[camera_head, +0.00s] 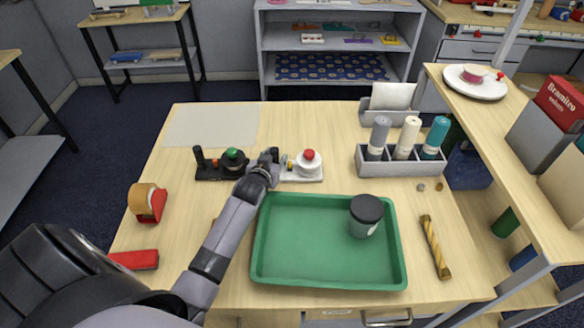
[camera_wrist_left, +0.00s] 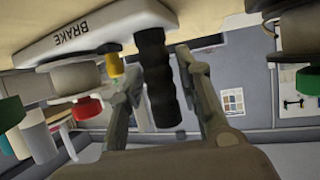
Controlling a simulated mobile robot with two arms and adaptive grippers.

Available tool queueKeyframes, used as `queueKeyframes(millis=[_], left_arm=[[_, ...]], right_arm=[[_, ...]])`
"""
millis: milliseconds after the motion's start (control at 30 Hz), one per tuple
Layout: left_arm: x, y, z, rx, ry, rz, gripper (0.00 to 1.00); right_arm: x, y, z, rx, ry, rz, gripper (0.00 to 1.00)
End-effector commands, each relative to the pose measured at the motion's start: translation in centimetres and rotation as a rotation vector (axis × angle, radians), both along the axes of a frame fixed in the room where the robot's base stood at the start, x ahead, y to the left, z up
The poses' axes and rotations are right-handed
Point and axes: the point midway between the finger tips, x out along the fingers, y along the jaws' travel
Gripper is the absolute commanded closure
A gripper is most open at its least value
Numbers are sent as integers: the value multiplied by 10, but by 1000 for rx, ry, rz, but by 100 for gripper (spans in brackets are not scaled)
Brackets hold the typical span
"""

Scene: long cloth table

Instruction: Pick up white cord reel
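The white cord reel (camera_head: 305,169) stands near the middle of the table, behind the green tray. It has a white base, a white drum and a red knob. In the left wrist view its white base (camera_wrist_left: 100,30) carries the word BRAKE, and an upright black handle (camera_wrist_left: 157,80) rises from one end. My left gripper (camera_head: 272,156) is at the reel's left end. In the wrist view its two fingers stand apart on either side of the black handle, so it looks open. I cannot tell whether a finger touches the handle. My right gripper is not in view.
A black reel (camera_head: 222,165) with a green knob stands close on the left. The green tray (camera_head: 330,283) holds a dark-lidded jar (camera_head: 366,216). A grey holder (camera_head: 400,168) with three cylinders is at the right. A tape dispenser (camera_head: 147,202) is at the left.

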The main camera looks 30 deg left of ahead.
Motion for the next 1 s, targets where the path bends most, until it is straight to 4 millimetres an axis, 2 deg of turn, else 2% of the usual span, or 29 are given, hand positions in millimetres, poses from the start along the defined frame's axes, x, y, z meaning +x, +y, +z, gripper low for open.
queueKeyframes(millis=[200, 667, 1000], left_arm=[[0, 0, 0, 0, 0, 0, 69], [0, 0, 0, 0, 0, 0, 100], [0, 0, 1, 0, -3, -1, 100]], right_arm=[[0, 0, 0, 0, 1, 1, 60], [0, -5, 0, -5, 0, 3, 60], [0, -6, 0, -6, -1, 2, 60]])
